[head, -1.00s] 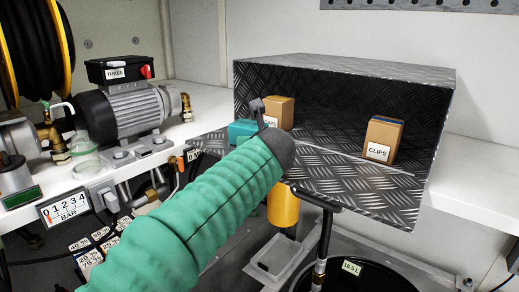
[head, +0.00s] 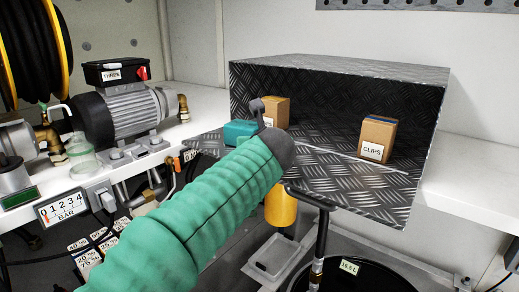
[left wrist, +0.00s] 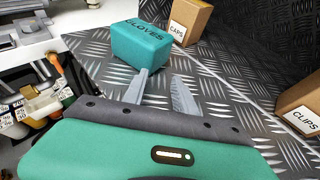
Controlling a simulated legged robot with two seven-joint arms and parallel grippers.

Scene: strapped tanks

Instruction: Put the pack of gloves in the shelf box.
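The pack of gloves (head: 239,132) is a teal block labelled GLOVES. It rests on the tread-plate floor of the shelf box (head: 340,72), near its front left edge. In the left wrist view the pack (left wrist: 142,42) lies just beyond my left fingertips, with a visible gap. My left gripper (left wrist: 160,76) has its two grey fingers apart with nothing between them. In the head view my left gripper (head: 258,112) is mostly hidden behind its green-sleeved arm, at the box's front. My right gripper is not in view.
A CAPS carton (head: 277,110) stands behind and right of the pack, and a CLIPS carton (head: 377,139) stands at the box's right. The floor between the cartons is free. A motor (head: 125,108) stands left of the box. A black handle (head: 310,198) rises below its front.

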